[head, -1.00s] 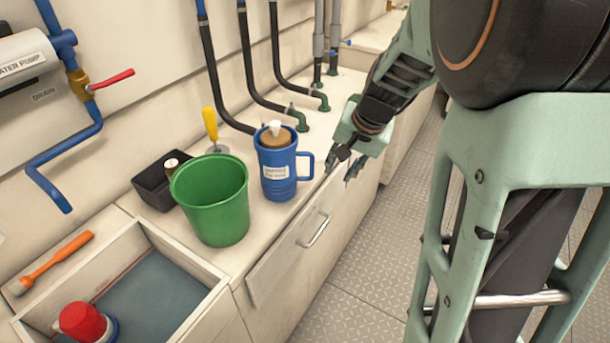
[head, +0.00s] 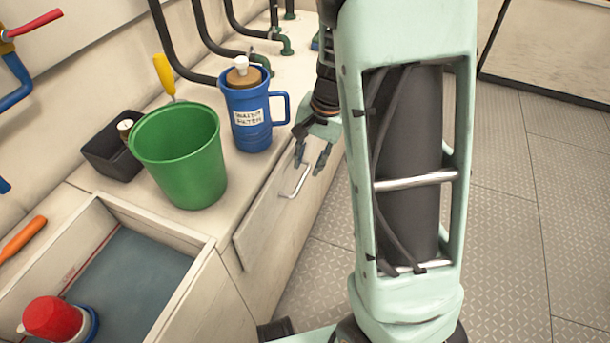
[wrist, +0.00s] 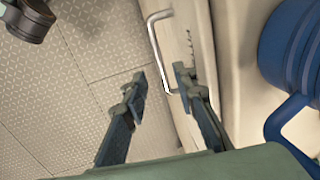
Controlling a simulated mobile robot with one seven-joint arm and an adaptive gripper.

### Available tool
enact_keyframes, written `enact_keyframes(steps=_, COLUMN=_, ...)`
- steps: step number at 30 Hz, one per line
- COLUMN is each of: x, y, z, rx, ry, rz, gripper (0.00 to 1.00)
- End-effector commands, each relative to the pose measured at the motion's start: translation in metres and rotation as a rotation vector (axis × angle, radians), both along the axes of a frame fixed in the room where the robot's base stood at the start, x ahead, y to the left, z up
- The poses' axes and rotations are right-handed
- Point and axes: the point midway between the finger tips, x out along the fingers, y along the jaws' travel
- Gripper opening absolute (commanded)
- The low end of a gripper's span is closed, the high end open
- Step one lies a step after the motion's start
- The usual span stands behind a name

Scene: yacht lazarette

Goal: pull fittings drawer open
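The fittings drawer (head: 262,215) is a cream front below the counter edge, with a bright metal bar handle (head: 294,181). The drawer looks shut. My gripper (head: 311,158) is beside the handle's upper end, its two dark fingers apart and empty. In the wrist view my gripper (wrist: 158,82) is open, and the handle (wrist: 155,45) runs from beyond the fingertips down to the gap between them. I cannot tell whether a finger touches it. My arm hides the drawer's far surroundings in the head view.
A blue labelled mug (head: 248,120), a green bucket (head: 182,160) and a black box (head: 112,150) stand on the counter. An open bin (head: 190,245) with a red-topped object (head: 55,318) is at lower left. The patterned floor (head: 510,200) is clear.

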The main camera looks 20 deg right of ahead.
Motion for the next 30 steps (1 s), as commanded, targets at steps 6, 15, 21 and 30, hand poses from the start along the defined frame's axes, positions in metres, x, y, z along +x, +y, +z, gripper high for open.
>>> enact_keyframes(steps=6, x=0.003, y=0.005, z=-0.034, rx=0.0, ry=0.001, rz=0.001, gripper=0.26)
enact_keyframes(steps=15, x=0.005, y=0.007, z=-0.041, rx=-0.001, ry=-0.001, rz=0.001, gripper=0.26)
enact_keyframes(steps=21, x=0.005, y=0.007, z=-0.041, rx=-0.001, ry=-0.001, rz=0.001, gripper=0.18)
enact_keyframes(steps=30, x=0.005, y=0.007, z=-0.041, rx=-0.001, ry=-0.001, rz=0.001, gripper=0.0)
